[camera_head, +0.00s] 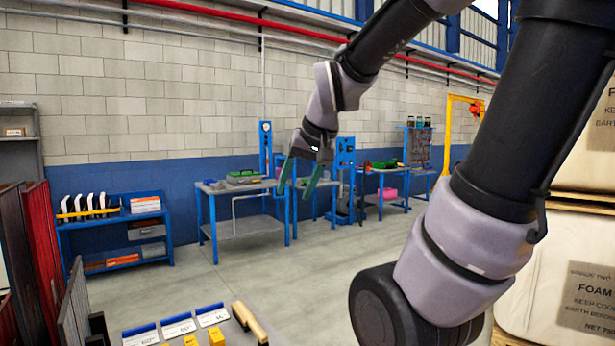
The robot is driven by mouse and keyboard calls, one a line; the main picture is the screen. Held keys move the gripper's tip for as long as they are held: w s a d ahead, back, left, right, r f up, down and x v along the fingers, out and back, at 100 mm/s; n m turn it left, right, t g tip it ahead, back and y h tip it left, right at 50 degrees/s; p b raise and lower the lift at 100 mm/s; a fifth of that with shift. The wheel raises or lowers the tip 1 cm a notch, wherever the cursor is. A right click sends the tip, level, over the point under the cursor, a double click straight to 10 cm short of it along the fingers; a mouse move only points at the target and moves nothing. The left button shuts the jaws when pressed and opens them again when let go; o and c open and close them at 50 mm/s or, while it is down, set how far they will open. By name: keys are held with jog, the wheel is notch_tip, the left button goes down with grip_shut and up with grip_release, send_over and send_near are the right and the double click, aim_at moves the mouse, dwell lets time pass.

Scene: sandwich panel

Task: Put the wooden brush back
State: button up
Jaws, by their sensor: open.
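A long light-wood piece, apparently the wooden brush (249,321), lies at the bottom edge of the view, on or beside a dark grey surface. Its bristles cannot be made out, and the picture's bottom edge cuts off the area around it. My gripper (299,181) hangs in the air near the middle of the view with its two green fingers apart and pointing down. It is open and empty, well above the wooden piece in the picture and apart from it.
Blue-and-white labelled cards (178,326) and yellow blocks (216,337) are left of the wooden piece. Dark red panels (42,250) stand at the left. Blue-legged workbenches (240,222) and a blue shelf (112,240) line the wall. Large foam cartons (560,262) stand at the right. The middle floor is clear.

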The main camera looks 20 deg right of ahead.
jog(key=s+r+m, duration=0.1)
jog(key=s+r, duration=0.2)
jog(key=s, duration=0.3)
jog(key=shift+s+t, duration=0.35)
jog(key=shift+t, duration=0.05)
jog(key=shift+a, duration=0.1)
dwell(0.7)
